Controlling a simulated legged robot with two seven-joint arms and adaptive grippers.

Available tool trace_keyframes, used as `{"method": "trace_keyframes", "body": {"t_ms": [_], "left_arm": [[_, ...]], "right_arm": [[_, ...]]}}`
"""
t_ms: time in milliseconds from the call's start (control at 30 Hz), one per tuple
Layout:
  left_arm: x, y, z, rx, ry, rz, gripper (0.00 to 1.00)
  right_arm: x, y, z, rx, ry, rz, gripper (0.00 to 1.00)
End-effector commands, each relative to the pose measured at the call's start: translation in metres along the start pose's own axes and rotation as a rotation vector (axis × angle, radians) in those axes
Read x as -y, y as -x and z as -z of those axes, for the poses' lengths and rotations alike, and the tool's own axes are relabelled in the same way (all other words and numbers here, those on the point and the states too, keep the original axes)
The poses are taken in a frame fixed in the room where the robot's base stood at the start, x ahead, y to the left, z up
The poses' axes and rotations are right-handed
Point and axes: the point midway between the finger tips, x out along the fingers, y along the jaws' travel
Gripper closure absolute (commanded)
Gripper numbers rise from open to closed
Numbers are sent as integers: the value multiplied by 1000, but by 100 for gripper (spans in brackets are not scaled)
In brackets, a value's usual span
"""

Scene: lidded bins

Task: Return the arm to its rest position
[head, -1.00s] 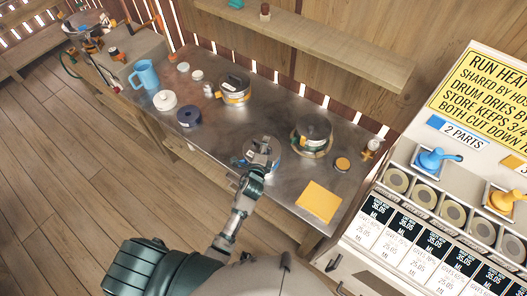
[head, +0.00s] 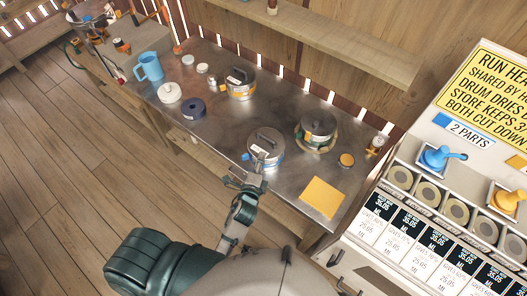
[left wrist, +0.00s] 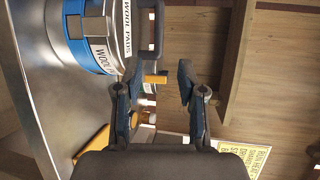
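My left gripper (head: 246,173) is in front of a round metal bin (head: 264,150) at the workbench's near edge. The bin has a blue band and a dark handle on its lid, and the lid sits on it. In the left wrist view the bin (left wrist: 92,57) carries a "WOOL PADS" label, and its dark handle (left wrist: 151,28) shows at the top. The two fingers of my left gripper (left wrist: 158,82) stand apart there, with nothing held between them. My right gripper is in neither view.
The metal workbench (head: 225,135) holds a yellow-banded bin (head: 239,88), a dark-lidded bin (head: 317,128), a yellow pad (head: 321,197) and a blue mug (head: 150,67). A sign-bearing dispenser (head: 440,200) stands at right. The wooden floor (head: 60,170) at left is clear.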

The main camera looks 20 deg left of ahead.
Motion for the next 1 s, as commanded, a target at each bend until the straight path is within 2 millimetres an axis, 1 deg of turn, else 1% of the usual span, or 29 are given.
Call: {"method": "trace_keyframes", "body": {"t_ms": [133,267,367,433,533,600,700,800,867,1000], "left_arm": [[0,0,1,0,-1,0,60],[0,0,2,3,6,-5,60],[-12,6,-10,30,101,-67,60],[-30,17,-25,74,254,-164,60],[-61,42,-46,167,527,-337,60],[-81,63,-55,237,698,-453,60],[-101,92,-60,330,888,-590,60],[-115,120,-63,422,1033,-707,60],[-121,136,-63,477,1107,-772,60],[-131,176,-61,610,1244,-912,60]], "right_arm": [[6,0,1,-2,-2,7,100],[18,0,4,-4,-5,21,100],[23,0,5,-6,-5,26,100],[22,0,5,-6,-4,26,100],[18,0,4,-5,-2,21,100],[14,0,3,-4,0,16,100],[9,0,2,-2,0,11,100],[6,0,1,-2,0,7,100],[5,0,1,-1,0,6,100],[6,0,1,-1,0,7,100]]}}
